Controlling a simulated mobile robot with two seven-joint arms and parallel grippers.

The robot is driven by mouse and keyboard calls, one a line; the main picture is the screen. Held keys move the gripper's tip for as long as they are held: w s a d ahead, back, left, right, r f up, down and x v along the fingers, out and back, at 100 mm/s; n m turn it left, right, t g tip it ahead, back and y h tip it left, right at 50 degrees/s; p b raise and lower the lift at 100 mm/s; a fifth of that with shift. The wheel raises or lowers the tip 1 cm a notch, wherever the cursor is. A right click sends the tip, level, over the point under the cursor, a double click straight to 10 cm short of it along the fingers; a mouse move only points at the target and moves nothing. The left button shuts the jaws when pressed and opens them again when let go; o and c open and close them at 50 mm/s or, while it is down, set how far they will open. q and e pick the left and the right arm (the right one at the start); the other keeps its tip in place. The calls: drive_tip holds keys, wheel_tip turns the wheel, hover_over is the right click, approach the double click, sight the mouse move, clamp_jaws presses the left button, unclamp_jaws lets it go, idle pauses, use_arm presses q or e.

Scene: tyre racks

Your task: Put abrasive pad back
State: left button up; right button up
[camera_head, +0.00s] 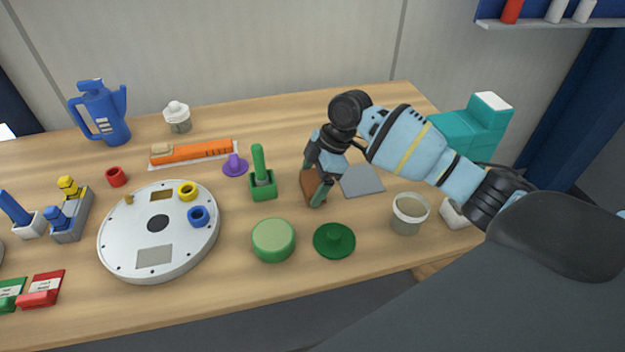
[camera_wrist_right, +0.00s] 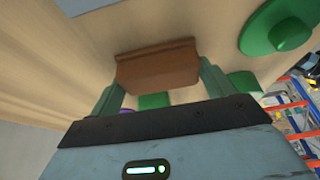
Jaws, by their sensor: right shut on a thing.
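The abrasive pad, a reddish-brown block (camera_head: 311,190), is between the fingers of my right gripper (camera_head: 316,184) in the head view. In the right wrist view the brown pad (camera_wrist_right: 157,68) spans the gap between the two green fingers, and my right gripper (camera_wrist_right: 160,90) is shut on it. The pad is close over the table; I cannot tell whether it touches the wood. A flat grey square (camera_head: 362,181) lies on the table just right of the pad. My left gripper is not in view.
A green-handled tool in a holder (camera_head: 262,185) stands left of the pad. A green round lid (camera_head: 334,240), a light green round container (camera_head: 273,240) and a grey cup (camera_head: 409,214) are nearer the front. A white disc (camera_head: 130,245) and teal blocks (camera_head: 468,132) flank the area.

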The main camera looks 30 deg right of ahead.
drive_tip(key=shift+f, duration=0.15)
drive_tip(key=o, duration=0.8)
drive_tip(key=v, duration=1.2)
